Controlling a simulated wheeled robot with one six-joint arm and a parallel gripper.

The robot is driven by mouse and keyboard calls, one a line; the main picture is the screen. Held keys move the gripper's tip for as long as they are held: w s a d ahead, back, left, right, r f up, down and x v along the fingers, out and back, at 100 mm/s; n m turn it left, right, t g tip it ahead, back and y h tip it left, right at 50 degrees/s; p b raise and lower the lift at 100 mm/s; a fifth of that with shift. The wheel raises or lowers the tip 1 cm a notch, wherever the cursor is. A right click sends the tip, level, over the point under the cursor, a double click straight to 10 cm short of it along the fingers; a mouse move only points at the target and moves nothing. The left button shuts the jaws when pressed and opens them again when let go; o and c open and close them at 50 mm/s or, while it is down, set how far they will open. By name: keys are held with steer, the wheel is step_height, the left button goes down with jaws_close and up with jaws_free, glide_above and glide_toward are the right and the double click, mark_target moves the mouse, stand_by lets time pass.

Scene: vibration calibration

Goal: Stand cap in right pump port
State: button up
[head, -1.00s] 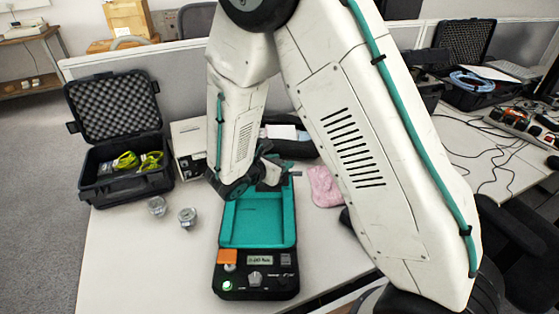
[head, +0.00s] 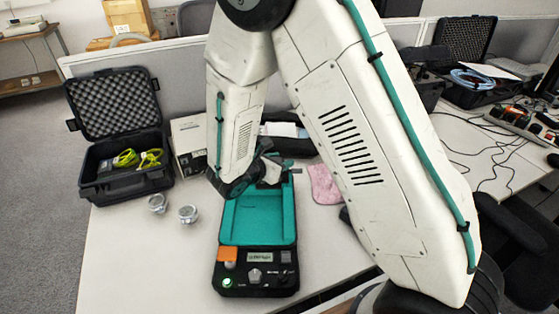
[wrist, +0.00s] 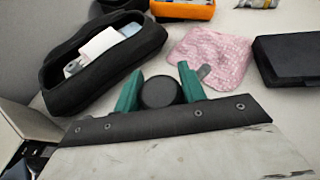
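Two small silvery round metal pieces, the left one (head: 157,203) and the right one (head: 187,214), stand on the table left of the device; I cannot tell whether either is the cap. The black device (head: 257,276) has a teal tray (head: 259,240), knobs, a small display and a lit green button. I cannot make out a pump port for certain. My gripper (wrist: 161,68) is over the back end of the device, away from the metal pieces. Its teal fingers are apart. A dark round disc (wrist: 160,92) shows between them; nothing shows clearly gripped at the tips.
An open black case (head: 125,187) with yellow-green items stands at the left. A white box (head: 186,133), a black pouch (wrist: 110,62) and a pink cloth (wrist: 212,55) lie behind and beside the device. The table's left front is clear.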

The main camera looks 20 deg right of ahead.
steer(key=o, duration=0.4)
steer(key=shift+c, duration=0.2)
steer(key=v, duration=0.7)
steer(key=shift+s+a+r, duration=0.15)
steer(key=shift+a, duration=0.2)
steer(key=s+m, duration=0.1)
steer(key=s+d+m+g, duration=0.1)
steer(key=s+g, duration=0.1)
steer(key=s, duration=0.1)
steer(key=shift+d+f+m, duration=0.2)
steer(key=shift+f+m, duration=0.1)
steer(key=shift+m, duration=0.1)
steer(key=s+d+r+m+g+y, duration=0.1)
steer(key=s+d+r+m+y, duration=0.1)
steer(key=s+r+m+y, duration=0.2)
steer(key=s+d+r+m+g+y, duration=0.1)
steer(key=s+r+m+y, duration=0.3)
steer(key=s+r+m, duration=0.5)
steer(key=s+d+r+m+g+y, duration=0.1)
steer(key=s+d+r+m+y, duration=0.2)
steer(key=s+r+m, duration=0.4)
steer(key=shift+s+d+r+m+y, duration=0.25)
steer(key=shift+s+d+m+y, duration=0.2)
steer(key=shift+s, duration=1.15)
